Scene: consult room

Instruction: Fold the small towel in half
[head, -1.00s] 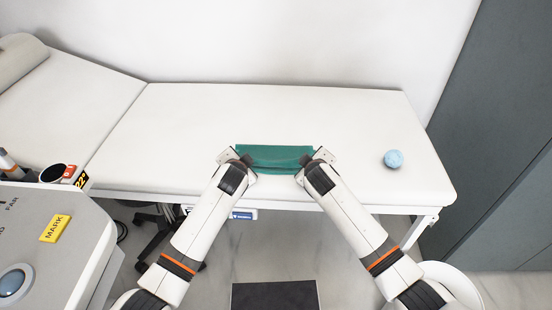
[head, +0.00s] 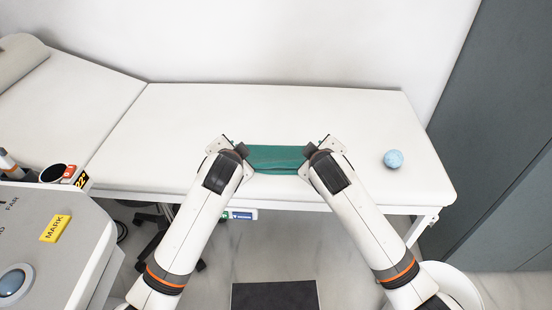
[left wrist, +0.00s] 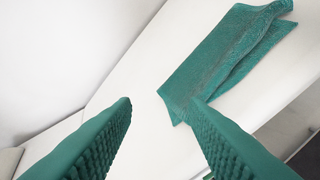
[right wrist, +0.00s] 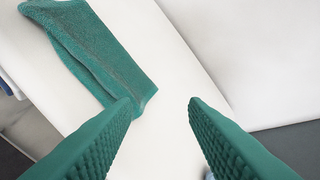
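The small green towel (head: 276,158) lies on the white couch near its front edge, between my grippers. It looks folded over, with layered edges along one long side in the left wrist view (left wrist: 222,55) and the right wrist view (right wrist: 95,50). My left gripper (head: 242,150) is at its left end and my right gripper (head: 315,150) at its right end. Both are open, with their textured teal fingers apart and nothing held between them. In each wrist view a towel corner shows close to one finger; whether they touch cannot be told.
A light blue ball (head: 393,159) rests on the couch (head: 180,130) to the right. The couch behind the towel is clear.

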